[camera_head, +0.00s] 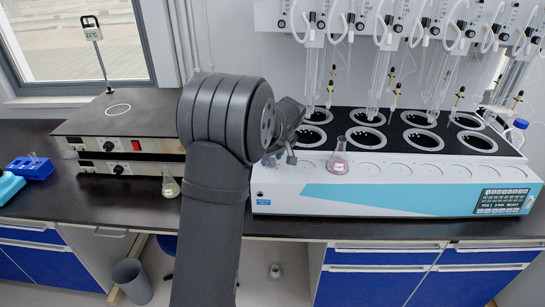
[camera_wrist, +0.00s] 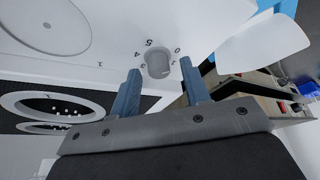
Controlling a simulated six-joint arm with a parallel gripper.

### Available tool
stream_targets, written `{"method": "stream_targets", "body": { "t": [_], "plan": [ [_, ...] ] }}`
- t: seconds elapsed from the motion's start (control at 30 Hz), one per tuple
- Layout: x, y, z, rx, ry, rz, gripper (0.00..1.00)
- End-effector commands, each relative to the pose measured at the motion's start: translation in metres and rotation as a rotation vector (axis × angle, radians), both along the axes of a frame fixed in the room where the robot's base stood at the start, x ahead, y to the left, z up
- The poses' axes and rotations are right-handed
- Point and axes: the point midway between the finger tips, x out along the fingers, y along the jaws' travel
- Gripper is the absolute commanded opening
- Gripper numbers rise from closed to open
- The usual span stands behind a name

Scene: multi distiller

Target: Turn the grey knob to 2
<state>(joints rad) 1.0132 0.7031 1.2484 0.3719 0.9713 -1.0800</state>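The grey knob (camera_wrist: 158,64) is a small round dial on the white front of the distiller, with digits such as 0, 5, 4 and 3 printed around it. Which digit it points to is not clear. My gripper (camera_wrist: 160,74) is open in the wrist view, its two blue-grey fingers on either side of the knob's near edge; I cannot tell whether they touch it. In the head view my gripper (camera_head: 281,158) is at the left end of the white and blue distiller (camera_head: 400,197), and my arm and gripper hide the knob.
A flask with pink liquid (camera_head: 338,162) stands on the distiller's front ledge, close right of my gripper. A flask with yellowish liquid (camera_head: 169,186) stands on the dark bench left of my arm. Stacked hotplates (camera_head: 120,112) are behind it. Glass columns hang above the distiller's wells.

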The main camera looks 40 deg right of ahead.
Motion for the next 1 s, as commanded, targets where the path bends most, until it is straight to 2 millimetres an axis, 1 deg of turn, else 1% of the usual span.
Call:
{"method": "stream_targets", "body": {
  "t": [0.03, 0.17, 0.2, 0.4, 0.57, 0.77, 1.0],
  "plan": [
    [0.0, 0.0, 0.0001, 0.0, 0.0, 0.0, 0.33],
    [-0.0001, 0.0, 0.0002, 0.0, 0.0, 0.0, 0.08],
    [0.0, 0.0, 0.0003, 0.0, 0.0, 0.0, 0.0],
    [0.0, 0.0002, 0.0004, 0.001, 0.0, -0.007, 0.0],
    [0.0002, 0.0007, 0.0005, 0.002, 0.0, -0.046, 0.0],
    [0.0007, 0.0015, 0.0004, 0.0, 0.0, -0.16, 0.0],
    [0.0009, 0.0023, 0.0004, 0.001, 0.001, -0.372, 0.0]
  ]
}}
